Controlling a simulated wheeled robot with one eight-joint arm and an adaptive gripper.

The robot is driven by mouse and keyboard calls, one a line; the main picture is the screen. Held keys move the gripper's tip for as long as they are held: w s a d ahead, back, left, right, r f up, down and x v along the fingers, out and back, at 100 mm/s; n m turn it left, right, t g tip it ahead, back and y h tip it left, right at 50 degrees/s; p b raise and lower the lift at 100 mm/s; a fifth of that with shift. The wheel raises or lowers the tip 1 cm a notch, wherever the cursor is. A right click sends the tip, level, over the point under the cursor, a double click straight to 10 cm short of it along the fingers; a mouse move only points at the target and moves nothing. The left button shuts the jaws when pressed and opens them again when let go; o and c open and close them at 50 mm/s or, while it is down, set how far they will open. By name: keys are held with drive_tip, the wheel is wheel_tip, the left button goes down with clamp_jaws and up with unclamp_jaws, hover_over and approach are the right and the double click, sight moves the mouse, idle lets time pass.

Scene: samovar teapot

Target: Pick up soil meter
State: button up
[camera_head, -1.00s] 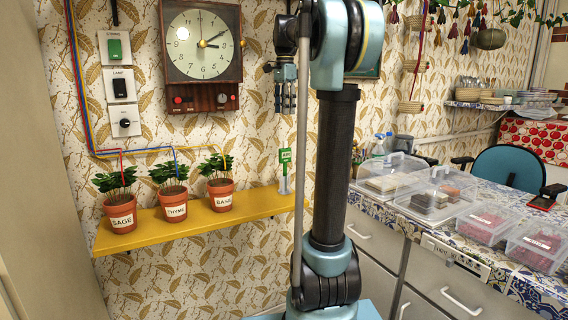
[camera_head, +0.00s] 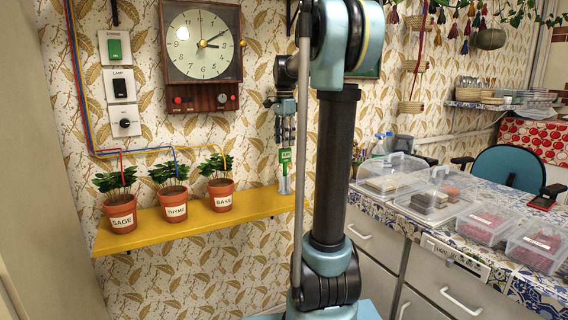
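The soil meter (camera_head: 285,167) is a small upright green-topped device with a pale lower part. It stands at the right end of the yellow shelf (camera_head: 250,208). My gripper (camera_head: 286,143) points straight down, directly above the meter in the picture, with its fingertips at the meter's top edge. The fingers look apart, so it appears open. I cannot tell whether the fingertips touch the meter or reach around it.
Three potted plants labelled sage (camera_head: 122,215), thyme (camera_head: 173,205) and basil (camera_head: 221,193) stand left of the meter. A clock (camera_head: 201,45) hangs above. A tiled counter with clear boxes (camera_head: 434,200) is at right.

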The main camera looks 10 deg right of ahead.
sight(285, 148)
drive_tip(key=shift+w+f, duration=0.15)
drive_tip(key=shift+f, duration=2.4)
clamp_jaws()
